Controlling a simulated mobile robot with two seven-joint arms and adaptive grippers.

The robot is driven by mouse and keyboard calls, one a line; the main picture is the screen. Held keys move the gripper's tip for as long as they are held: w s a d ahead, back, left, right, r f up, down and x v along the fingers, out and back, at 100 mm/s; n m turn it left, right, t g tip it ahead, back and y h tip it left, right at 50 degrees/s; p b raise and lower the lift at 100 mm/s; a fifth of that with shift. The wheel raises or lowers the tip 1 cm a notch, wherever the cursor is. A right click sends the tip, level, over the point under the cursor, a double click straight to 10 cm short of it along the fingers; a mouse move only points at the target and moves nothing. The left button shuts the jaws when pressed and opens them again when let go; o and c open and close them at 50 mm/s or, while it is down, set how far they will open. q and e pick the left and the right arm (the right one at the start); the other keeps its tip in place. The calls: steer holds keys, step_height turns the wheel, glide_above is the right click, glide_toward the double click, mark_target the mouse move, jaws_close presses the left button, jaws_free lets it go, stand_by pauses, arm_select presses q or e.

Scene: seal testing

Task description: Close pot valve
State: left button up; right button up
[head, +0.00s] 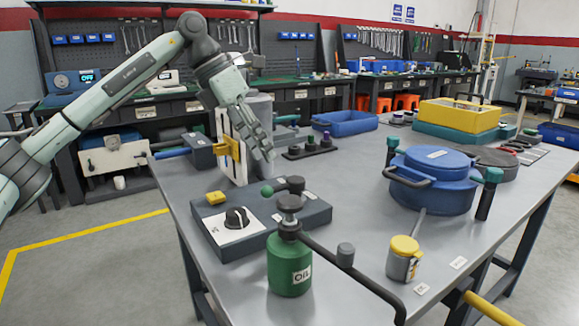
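A blue pot (432,205) with a blue lid (436,160) and a dark side handle stands upright on the right half of the grey table. Dark posts with green tops stand beside it, one at the back left (392,150) and one at the front right (487,195). I cannot tell which part is its valve. My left gripper (264,148) points down in front of a white and grey block fixture, left of the pot and well apart from it. No object shows in its fingers, and their opening is unclear. My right gripper is not in view.
A green oil can (290,268) with a long black lever stands at the front. A grey box with a black dial (237,217) lies behind it. A yellow-lidded jar (404,259) stands before the pot. A yellow case (459,115) is behind. The mid-table is fairly clear.

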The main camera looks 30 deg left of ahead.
arm_select(q)
steer(key=x, duration=0.4)
steer(key=a+x, duration=0.1)
steer(key=x, duration=0.2)
steer(key=shift+s+a+f, duration=0.1)
steer(key=shift+s+f, duration=0.1)
steer(key=shift+f, duration=0.15)
steer(key=shift+c, duration=0.6)
jaws_close()
